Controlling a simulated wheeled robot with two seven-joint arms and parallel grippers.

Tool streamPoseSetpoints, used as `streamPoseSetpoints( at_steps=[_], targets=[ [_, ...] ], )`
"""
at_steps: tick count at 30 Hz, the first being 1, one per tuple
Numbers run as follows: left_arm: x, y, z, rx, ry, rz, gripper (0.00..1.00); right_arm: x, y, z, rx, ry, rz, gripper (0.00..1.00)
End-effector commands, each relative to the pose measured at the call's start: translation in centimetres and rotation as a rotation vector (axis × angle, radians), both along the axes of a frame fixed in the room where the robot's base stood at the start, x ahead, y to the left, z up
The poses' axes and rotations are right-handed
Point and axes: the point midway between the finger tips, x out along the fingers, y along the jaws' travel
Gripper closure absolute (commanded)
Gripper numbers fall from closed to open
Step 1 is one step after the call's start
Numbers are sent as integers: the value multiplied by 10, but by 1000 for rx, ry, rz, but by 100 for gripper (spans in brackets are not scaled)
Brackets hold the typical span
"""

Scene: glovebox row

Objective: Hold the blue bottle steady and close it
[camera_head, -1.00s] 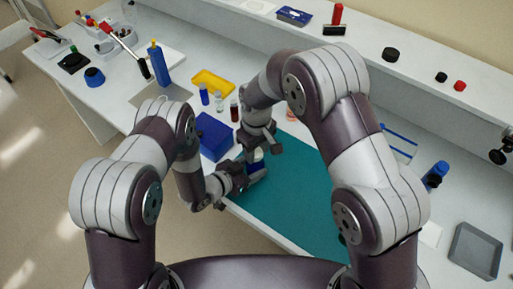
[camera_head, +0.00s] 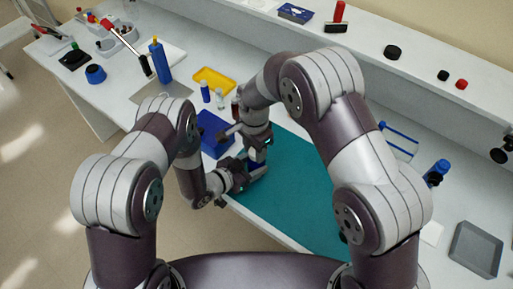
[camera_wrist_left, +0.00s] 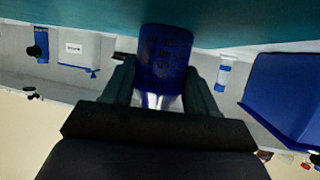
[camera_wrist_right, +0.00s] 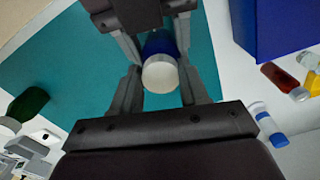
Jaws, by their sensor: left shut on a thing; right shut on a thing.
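The blue bottle (camera_wrist_left: 165,55) stands between the fingers of my left gripper (camera_head: 252,173), which is shut on its sides just above the teal mat (camera_head: 290,200). In the right wrist view the bottle's blue body (camera_wrist_right: 157,43) shows behind a round white cap (camera_wrist_right: 160,76). My right gripper (camera_wrist_right: 160,88) is directly above the left one and is shut on the cap, with a finger on each side. The cap is in line with the bottle's top. I cannot tell whether it is seated or threaded. In the head view the grippers hide most of the bottle.
A blue box (camera_head: 213,128) stands close by on the left. Small vials (camera_head: 219,99) and a yellow tray (camera_head: 214,79) lie behind it. A blue bottle (camera_head: 437,172) and a grey tray (camera_head: 476,249) are at the right. The mat's right part is clear.

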Motion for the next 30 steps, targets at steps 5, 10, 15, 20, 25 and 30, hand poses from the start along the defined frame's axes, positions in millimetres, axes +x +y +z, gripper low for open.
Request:
streamPoseSetpoints(
  at_steps=[5,10,15,20,25,30],
  targets=[
    [0,0,0,1,1,0,100,4,1,0,0,-1,-726,84],
    [0,0,0,1,1,0,100,7,0,0,2,-1,-1335,84],
    [0,0,0,0,1,-1,100,9,-1,0,2,-1,-1642,84],
    [0,0,0,1,2,-1,100,9,-1,0,2,-1,-1690,84],
    [-1,0,0,1,2,-1,100,9,-1,0,2,-1,-1688,84],
    [-1,0,0,1,2,-1,100,9,-1,0,1,-1,-1687,30]
  ],
)
